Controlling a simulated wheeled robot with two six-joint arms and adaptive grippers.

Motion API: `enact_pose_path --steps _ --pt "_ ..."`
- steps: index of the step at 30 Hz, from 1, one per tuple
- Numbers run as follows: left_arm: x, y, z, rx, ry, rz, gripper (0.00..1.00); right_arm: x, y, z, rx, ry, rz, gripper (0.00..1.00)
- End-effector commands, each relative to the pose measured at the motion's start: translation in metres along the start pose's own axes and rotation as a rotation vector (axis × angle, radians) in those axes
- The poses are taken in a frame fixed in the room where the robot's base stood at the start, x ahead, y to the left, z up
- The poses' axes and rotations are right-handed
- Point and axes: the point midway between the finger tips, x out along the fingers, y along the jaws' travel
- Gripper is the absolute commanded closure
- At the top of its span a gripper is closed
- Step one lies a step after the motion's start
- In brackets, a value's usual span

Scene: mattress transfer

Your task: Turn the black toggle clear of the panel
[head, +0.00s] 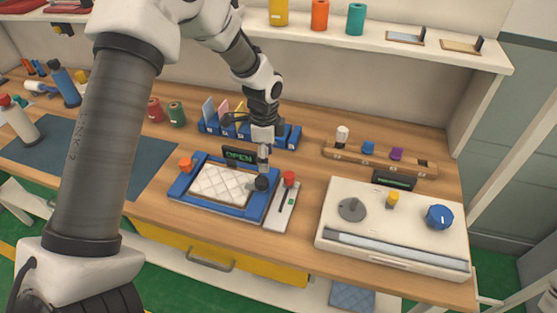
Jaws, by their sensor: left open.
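A white quilted panel (219,186) lies in a blue frame (186,198) on the wooden bench. The black toggle (261,184) is at the right side of the frame, by the panel's right edge. Whether it overlaps the panel is too small to tell. An orange toggle (185,164) is at the frame's upper left. My left gripper (263,168) points down just above the black toggle. It is open, and contact with the toggle cannot be made out. My right gripper is out of view.
A small "OPEN" display (240,156) stands behind the frame. A grey slider plate with a red knob (289,179) is right of it. A white machine (390,226) with a blue dial (439,217) stands further right. Blue bins (294,137) stand behind.

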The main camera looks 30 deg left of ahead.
Motion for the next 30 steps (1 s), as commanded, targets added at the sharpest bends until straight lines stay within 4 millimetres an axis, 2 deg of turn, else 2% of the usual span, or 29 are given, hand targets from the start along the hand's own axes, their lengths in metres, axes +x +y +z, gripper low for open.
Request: enact_pose_path --steps 4,9,13,17,22,23,27,28,30 --pt "0.013 0.003 0.001 0.0 -0.001 0.002 0.4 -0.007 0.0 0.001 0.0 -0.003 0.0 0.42" --pt "0.048 0.001 0.001 -0.001 -0.002 0.004 0.4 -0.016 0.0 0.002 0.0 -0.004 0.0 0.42" --pt "0.068 0.001 0.0 -0.001 -0.001 0.003 0.4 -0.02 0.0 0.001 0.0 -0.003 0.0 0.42" --pt "0.077 0.0 0.0 -0.001 0.0 0.0 0.4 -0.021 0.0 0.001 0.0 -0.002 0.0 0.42" --pt "0.077 0.0 0.0 -0.001 0.0 0.0 0.4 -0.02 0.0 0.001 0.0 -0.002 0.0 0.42" --pt "0.077 0.0 0.0 -0.001 0.0 0.0 0.47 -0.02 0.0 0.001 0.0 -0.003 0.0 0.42" --pt "0.077 0.001 0.0 -0.001 0.0 0.001 0.97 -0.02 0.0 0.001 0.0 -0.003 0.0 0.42" --pt "0.077 0.001 0.0 -0.001 0.0 0.002 1.0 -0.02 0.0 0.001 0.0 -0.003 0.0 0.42" --pt "0.077 0.002 0.0 -0.001 -0.001 0.003 1.0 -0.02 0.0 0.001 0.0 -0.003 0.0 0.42"
